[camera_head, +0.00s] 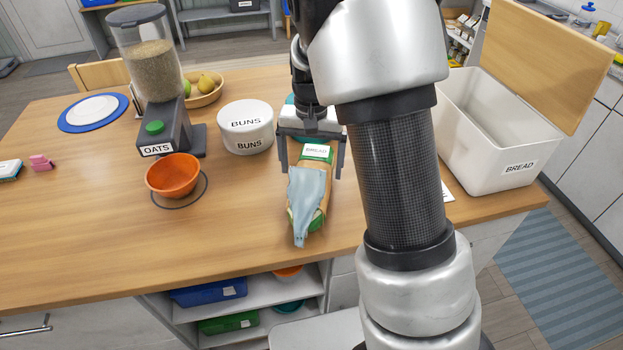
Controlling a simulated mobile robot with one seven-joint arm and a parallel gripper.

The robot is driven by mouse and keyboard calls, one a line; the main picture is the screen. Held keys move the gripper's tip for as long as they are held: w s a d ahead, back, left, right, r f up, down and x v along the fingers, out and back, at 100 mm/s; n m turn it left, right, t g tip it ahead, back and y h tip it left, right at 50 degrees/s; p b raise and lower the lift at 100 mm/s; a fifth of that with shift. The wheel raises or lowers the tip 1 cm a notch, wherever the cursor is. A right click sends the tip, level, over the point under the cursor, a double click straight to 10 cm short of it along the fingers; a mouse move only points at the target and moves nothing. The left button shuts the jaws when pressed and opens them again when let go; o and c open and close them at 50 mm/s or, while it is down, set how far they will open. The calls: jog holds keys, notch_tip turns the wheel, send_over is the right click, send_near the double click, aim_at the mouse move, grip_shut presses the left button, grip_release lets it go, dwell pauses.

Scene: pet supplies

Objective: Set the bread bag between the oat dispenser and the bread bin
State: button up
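The bread bag (309,190), a brown loaf bag with a green end, a white BREAD label and a pale blue part over it, lies near the front edge of the wooden table. My gripper (311,174) is over its far end, pointing down with one finger on each side. The fingers are spread, with a gap visible at the left of the bag. The oat dispenser (155,75), with a grey base marked OATS, stands at the left. The white bread bin (510,145), marked BREAD, stands at the right with its wooden lid raised.
A white BUNS tin (246,128) stands between the dispenser and my gripper. An orange bowl (173,175) sits before the dispenser. A fruit bowl (205,90) and a blue-rimmed plate (93,112) are behind. The table's front left (90,240) is clear.

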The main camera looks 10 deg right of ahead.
notch_tip(320, 180, up, 4)
jog(key=shift+f, duration=0.15)
jog(key=s+r+n+t, duration=0.2)
jog(key=s+r, duration=0.5)
jog(key=s, duration=0.4)
jog(key=s+r+n+t, duration=0.2)
jog(key=s+r+t, duration=0.1)
jog(key=s+r, duration=0.5)
jog(key=shift+s+d+r+n+t, duration=0.15)
jog(key=shift+s+r+n+t, duration=0.15)
jog(key=shift+s, duration=1.35)
